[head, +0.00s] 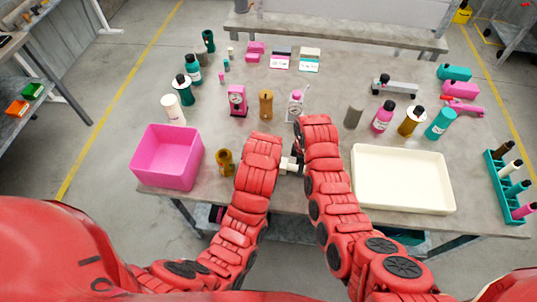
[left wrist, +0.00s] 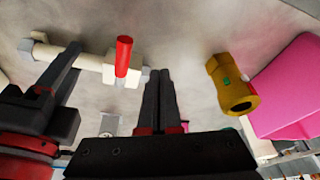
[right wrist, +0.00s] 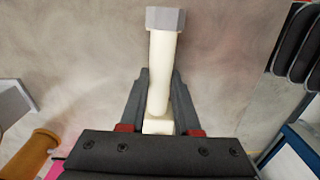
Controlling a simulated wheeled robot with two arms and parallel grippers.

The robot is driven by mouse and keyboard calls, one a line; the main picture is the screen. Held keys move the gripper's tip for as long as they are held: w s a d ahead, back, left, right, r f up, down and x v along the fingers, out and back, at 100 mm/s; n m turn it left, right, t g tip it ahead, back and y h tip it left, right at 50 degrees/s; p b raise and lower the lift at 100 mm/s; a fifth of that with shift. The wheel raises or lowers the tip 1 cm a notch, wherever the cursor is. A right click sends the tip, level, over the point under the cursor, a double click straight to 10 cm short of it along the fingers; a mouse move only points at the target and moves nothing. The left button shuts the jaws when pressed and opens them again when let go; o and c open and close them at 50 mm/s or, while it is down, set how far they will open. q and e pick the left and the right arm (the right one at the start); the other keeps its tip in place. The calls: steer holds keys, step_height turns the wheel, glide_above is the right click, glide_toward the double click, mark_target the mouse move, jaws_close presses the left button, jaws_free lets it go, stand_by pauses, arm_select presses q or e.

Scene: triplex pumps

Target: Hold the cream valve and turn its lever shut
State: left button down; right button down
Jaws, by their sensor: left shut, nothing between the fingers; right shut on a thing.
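The cream valve (head: 289,163) shows between my two forearms near the front of the table. In the left wrist view the valve (left wrist: 90,62) has a long pale body with grey ends. Its red lever (left wrist: 123,56) lies crosswise to the body in that picture. My right gripper (right wrist: 158,85) is shut on the valve's body, which stretches away between its fingers to a grey hex end. My left gripper (left wrist: 158,75) is shut and empty, its fingertips close to the valve's grey end, beside the lever. In the head view my arms hide most of both grippers.
A mustard pipe fitting (head: 225,162) stands left of my left arm, beside a pink bin (head: 165,158). A cream tray (head: 402,180) lies to the right of my right arm. Bottles and small pumps stand farther back. The table's front edge runs below the valve.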

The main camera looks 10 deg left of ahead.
arm_select(q)
step_height(320, 180, up, 7)
steer(key=d, duration=0.2)
stand_by(0.3)
steer(key=shift+s, duration=0.1)
arm_select(e)
steer(key=c, duration=0.5)
jaws_free()
steer(key=shift+c, duration=0.2)
steer(key=shift+r, duration=0.15)
